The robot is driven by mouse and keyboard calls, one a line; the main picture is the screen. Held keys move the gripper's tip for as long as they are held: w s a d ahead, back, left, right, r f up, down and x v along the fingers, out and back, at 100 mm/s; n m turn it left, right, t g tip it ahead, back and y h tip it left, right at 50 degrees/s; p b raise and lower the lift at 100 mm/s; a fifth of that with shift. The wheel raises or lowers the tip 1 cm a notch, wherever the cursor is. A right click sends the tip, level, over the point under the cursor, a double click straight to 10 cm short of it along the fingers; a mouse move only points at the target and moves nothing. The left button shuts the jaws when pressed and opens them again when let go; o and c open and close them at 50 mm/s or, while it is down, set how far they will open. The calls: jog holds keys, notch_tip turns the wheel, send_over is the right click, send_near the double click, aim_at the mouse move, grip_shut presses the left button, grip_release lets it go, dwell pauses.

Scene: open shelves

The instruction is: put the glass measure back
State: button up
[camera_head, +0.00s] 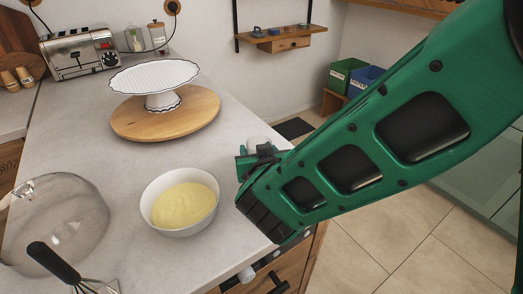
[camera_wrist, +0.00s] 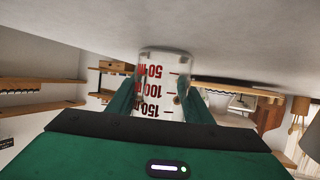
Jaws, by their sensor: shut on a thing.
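The glass measure (camera_wrist: 163,85) is a clear cylinder with red volume marks, filling the middle of the wrist view. My gripper (camera_wrist: 159,100) is shut on it, with a green finger on each side. The marks read upside down there, and the pale countertop lies along the top of that view, close to the measure's end; I cannot tell whether they touch. In the head view my gripper (camera_head: 260,158) is at the counter's right edge, mostly hidden behind my green arm. Only a small pale shape shows by the fingers there.
A white bowl of yellow batter (camera_head: 180,202) stands left of my gripper. Behind it are a white cake stand (camera_head: 163,92) on a round wooden board (camera_head: 190,123) and a toaster (camera_head: 80,52). A glass dome (camera_head: 62,225) and whisk (camera_head: 55,264) lie front left. A wall shelf (camera_head: 285,40) hangs beyond.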

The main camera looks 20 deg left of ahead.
jog(key=shift+f, duration=0.1)
jog(key=o, duration=1.1)
jog(key=shift+o, duration=0.2)
jog(key=shift+s+d+r, duration=0.1)
jog(key=shift+s+r, duration=0.1)
jog(key=shift+r, duration=0.05)
jog(key=v, duration=1.1)
jog(key=shift+s+d, duration=0.15)
jog(key=shift+d, duration=0.05)
